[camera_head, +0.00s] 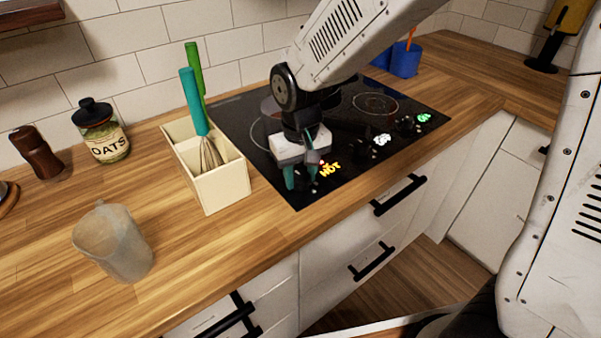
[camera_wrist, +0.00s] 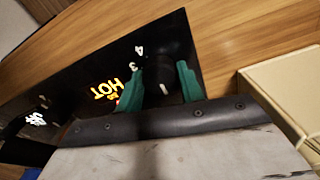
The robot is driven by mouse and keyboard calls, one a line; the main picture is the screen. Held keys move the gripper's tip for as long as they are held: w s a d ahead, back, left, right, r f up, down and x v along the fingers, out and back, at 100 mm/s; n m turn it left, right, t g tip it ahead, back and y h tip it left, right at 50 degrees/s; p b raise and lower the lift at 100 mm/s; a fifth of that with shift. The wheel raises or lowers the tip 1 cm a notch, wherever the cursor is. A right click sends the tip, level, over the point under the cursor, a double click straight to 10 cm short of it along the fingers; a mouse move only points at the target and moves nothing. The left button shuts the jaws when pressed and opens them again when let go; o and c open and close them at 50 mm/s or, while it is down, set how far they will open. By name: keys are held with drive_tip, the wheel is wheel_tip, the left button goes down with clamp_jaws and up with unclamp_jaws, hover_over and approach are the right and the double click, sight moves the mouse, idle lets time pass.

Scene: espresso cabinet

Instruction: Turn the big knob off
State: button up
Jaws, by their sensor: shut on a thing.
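The black glass hob (camera_head: 257,150) is set in the wooden counter. A black round knob (camera_wrist: 160,72) with a white mark stands at its front left corner. My gripper (camera_head: 306,178) is over that corner, its teal fingers pointing down. In the wrist view, my gripper (camera_wrist: 160,86) has one finger on each side of the knob and is shut on it. An orange lit "HOT" sign (camera_head: 330,170) glows beside the knob, with a small red light near it. In the head view the knob is mostly hidden by the fingers.
A cream utensil box (camera_head: 226,187) with a whisk and green-handled tools stands close left of the hob. A clear jug (camera_head: 113,243), an oats jar (camera_head: 102,130) and a brown mill (camera_head: 36,153) are farther left. Drawer handles (camera_head: 398,195) stick out below the counter edge.

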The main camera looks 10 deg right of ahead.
sight(302, 177)
drive_tip(key=o, duration=1)
wheel_tip(302, 177, up, 8)
drive_tip(key=shift+f, duration=0.1)
drive_tip(key=shift+s+d+f, duration=0.1)
drive_tip(key=shift+s+d, duration=0.05)
drive_tip(key=shift+s, duration=0.1)
drive_tip(key=s+d+r+m, duration=0.1)
drive_tip(key=s+d+r, duration=0.1)
drive_tip(key=s+d, duration=0.4)
drive_tip(key=s+d+r+m+t, duration=0.1)
drive_tip(key=s+d+r, duration=0.1)
drive_tip(key=s+d, duration=0.3)
drive_tip(key=s+d+r+m, duration=0.1)
drive_tip(key=s+d+r, duration=0.2)
drive_tip(key=s+d, duration=0.3)
drive_tip(key=shift+s+d+r, duration=0.1)
drive_tip(key=shift+s+d, duration=0.05)
drive_tip(key=shift+s, duration=0.65)
drive_tip(key=shift+s+d, duration=0.15)
drive_tip(key=shift+s, duration=0.6)
